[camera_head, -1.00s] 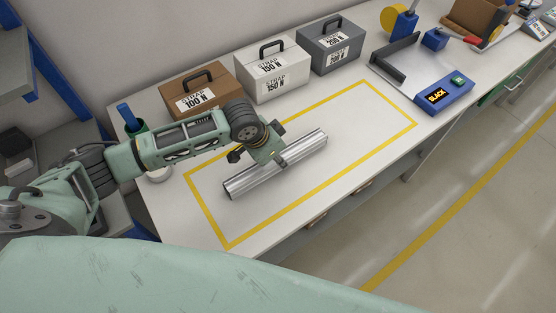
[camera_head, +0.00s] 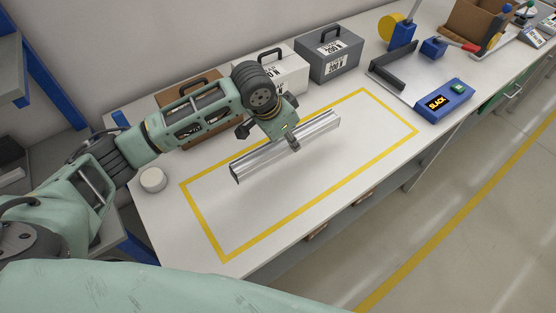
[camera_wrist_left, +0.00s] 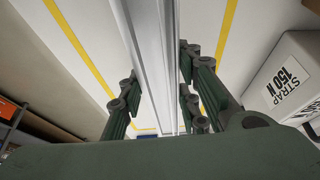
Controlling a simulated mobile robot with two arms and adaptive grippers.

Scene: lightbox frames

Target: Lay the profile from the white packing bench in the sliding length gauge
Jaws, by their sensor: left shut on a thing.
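The silver metal profile (camera_head: 318,130) is held above the white packing bench (camera_head: 272,222), over the yellow-outlined area. My left gripper (camera_head: 289,143) is shut on the profile near its middle. In the left wrist view the profile (camera_wrist_left: 150,45) runs between the fingers of my left gripper (camera_wrist_left: 158,100). The sliding length gauge cannot be identified for certain in these frames. My right gripper is not in view.
A brown box (camera_head: 170,98), a white box (camera_head: 297,78) and a grey box (camera_head: 330,55) stand along the back of the bench. A blue device (camera_head: 445,102) reading BLACK stands to the right. A white round item (camera_head: 153,180) lies at the left. The yellow-outlined area is otherwise bare.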

